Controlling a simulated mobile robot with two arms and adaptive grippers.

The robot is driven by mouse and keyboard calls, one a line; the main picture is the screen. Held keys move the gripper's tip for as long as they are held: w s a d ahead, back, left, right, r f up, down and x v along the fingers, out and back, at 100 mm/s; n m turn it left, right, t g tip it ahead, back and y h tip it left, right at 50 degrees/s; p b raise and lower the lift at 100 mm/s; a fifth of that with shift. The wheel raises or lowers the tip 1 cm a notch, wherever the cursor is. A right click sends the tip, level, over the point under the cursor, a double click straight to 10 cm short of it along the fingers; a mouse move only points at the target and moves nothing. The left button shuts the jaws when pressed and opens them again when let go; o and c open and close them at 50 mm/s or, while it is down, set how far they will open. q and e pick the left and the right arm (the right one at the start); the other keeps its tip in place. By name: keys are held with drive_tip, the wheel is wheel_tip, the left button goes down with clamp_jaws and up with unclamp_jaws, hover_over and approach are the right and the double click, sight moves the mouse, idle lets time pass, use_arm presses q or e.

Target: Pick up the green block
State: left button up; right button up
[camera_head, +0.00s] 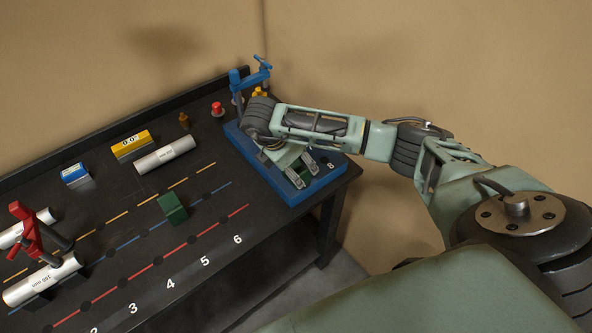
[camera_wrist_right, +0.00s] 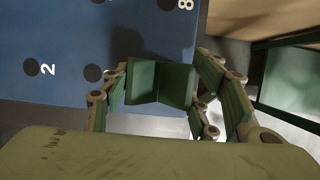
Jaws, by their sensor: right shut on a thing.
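My right gripper (camera_head: 302,168) reaches over the blue board at the table's right end. In the right wrist view, the right gripper (camera_wrist_right: 161,92) is shut on a green V-shaped block (camera_wrist_right: 146,80) between its fingers. A little green of the held block also shows in the head view between the fingertips. Whether it touches the board cannot be told. Another green block (camera_head: 172,208) sits on the table left of the board, near the blue dashed line. My left gripper is not in view.
The blue board (camera_head: 325,183) carries a blue clamp (camera_head: 240,80) at its back. A red clamp (camera_head: 30,232) is at left. The table's front middle is clear.

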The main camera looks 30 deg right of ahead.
drive_tip(key=c, duration=0.4)
drive_tip(key=shift+c, duration=0.2)
drive_tip(key=shift+r, duration=0.15)
